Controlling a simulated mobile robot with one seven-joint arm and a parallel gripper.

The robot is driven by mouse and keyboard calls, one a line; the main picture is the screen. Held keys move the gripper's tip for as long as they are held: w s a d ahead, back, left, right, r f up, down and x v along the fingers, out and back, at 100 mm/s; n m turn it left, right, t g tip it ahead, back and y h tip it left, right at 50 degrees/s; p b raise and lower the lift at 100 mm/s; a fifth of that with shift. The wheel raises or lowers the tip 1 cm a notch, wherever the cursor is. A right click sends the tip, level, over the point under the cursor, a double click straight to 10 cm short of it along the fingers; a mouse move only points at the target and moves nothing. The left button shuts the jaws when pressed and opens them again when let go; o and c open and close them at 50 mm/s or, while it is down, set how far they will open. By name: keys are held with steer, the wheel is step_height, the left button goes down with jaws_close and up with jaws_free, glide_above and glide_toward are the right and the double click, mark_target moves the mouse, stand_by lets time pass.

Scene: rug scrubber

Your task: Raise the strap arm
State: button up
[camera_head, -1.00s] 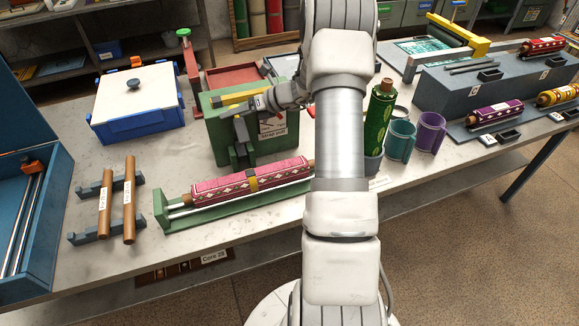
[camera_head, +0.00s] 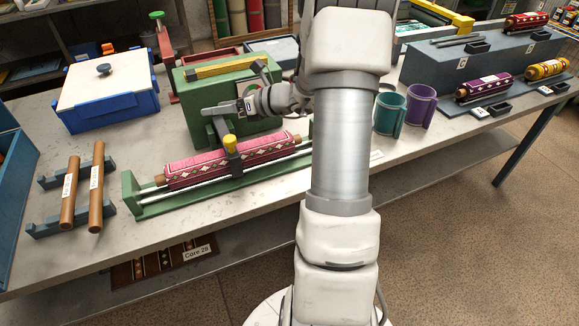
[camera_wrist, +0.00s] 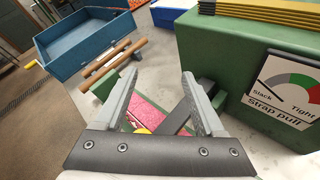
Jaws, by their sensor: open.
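The strap arm (camera_head: 236,165) is a dark bar with a yellow knob (camera_head: 230,144), lying across a pink patterned roll (camera_head: 190,170) in a green cradle (camera_head: 150,207). My gripper (camera_head: 214,110) is above and behind the roll, in front of the green box (camera_head: 205,78). In the wrist view my gripper (camera_wrist: 157,80) is open. The dark strap arm (camera_wrist: 177,117) shows between its fingers, with the yellow knob (camera_wrist: 142,131) near the palm edge. I cannot tell whether the fingers touch it. The "Strap pull" dial (camera_wrist: 285,90) faces my gripper, with its needle toward the Slack side.
A blue box with a white lid (camera_head: 105,85) stands at the back left. Two brown rods (camera_head: 70,190) rest on a rack at left. Teal (camera_head: 388,112) and purple (camera_head: 420,103) cups stand right of my arm. Bare tabletop lies in front of the cradle.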

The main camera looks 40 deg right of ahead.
mark_target(232, 142)
steer(key=shift+n+t, duration=0.8)
steer(key=shift+t, duration=0.1)
steer(key=shift+s+a+f+b, duration=0.25)
steer(key=shift+s+f+b, duration=0.6)
steer(key=shift+b, duration=1.45)
steer(key=shift+s+a+f+b, duration=0.2)
steer(key=shift+s+f+b, duration=0.6)
steer(key=shift+b, duration=1.45)
steer(key=shift+n+t+y, duration=0.5)
steer(key=shift+n+t, duration=0.3)
steer(key=shift+t, duration=0.1)
steer(key=f+b, duration=0.1)
steer(key=b, duration=0.2)
steer(key=s+f+b, duration=0.1)
steer(key=b, duration=0.2)
steer(key=s+f+b, duration=0.1)
steer(key=b, duration=0.2)
steer(key=shift+s+a+f, duration=0.1)
steer(key=shift+a+f, duration=0.1)
steer(key=shift+a, duration=0.15)
steer(key=shift+s+d+r, duration=0.15)
steer(key=shift+s, duration=0.1)
steer(key=p+v, duration=0.3)
steer(key=v, duration=1.2)
steer(key=shift+s+d, duration=0.1)
steer(key=shift+s, duration=0.05)
